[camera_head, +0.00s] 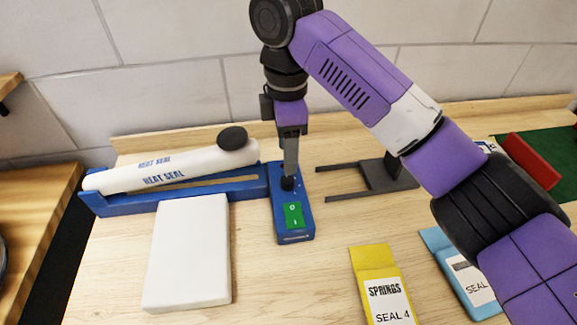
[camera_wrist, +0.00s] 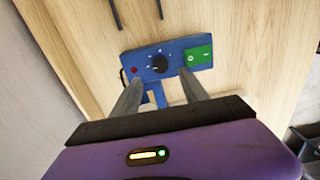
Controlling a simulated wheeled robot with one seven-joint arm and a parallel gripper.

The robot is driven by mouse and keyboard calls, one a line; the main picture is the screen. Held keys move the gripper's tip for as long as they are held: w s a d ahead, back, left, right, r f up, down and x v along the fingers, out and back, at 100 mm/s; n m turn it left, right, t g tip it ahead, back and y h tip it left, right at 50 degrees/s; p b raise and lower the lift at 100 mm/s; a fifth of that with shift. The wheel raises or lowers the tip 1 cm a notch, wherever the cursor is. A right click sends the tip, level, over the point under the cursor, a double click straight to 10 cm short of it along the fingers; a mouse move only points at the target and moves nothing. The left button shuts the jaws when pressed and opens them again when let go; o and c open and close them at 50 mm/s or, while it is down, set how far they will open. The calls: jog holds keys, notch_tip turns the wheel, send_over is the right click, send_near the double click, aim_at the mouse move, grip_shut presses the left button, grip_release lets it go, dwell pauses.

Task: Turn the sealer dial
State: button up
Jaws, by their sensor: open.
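The heat sealer (camera_head: 175,180) is a blue body with a white arm marked HEAT SEAL, and the arm is tilted up a little. Its blue control box (camera_head: 294,230) stands at its right end. The black dial (camera_head: 288,183) is on the box, and it also shows in the wrist view (camera_wrist: 159,64) with small marks around it. A green switch (camera_head: 294,215) is on the same box. My gripper (camera_head: 290,172) points down over the dial. In the wrist view its two fingers (camera_wrist: 157,95) are apart, one on each side of the dial. Whether they touch the dial I cannot tell.
A white block (camera_head: 188,255) lies in front of the sealer. A dark metal stand (camera_head: 375,178) is right of the control box. A yellow SPRINGS packet (camera_head: 375,265) and a blue SEAL packet (camera_head: 455,265) lie at the front right. A red item (camera_head: 533,160) is on a green mat.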

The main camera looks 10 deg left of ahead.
aim_at(287, 179)
notch_tip(287, 179, down, 8)
jog(key=shift+r+b, duration=0.25)
jog(key=shift+b, duration=0.1)
grip_shut()
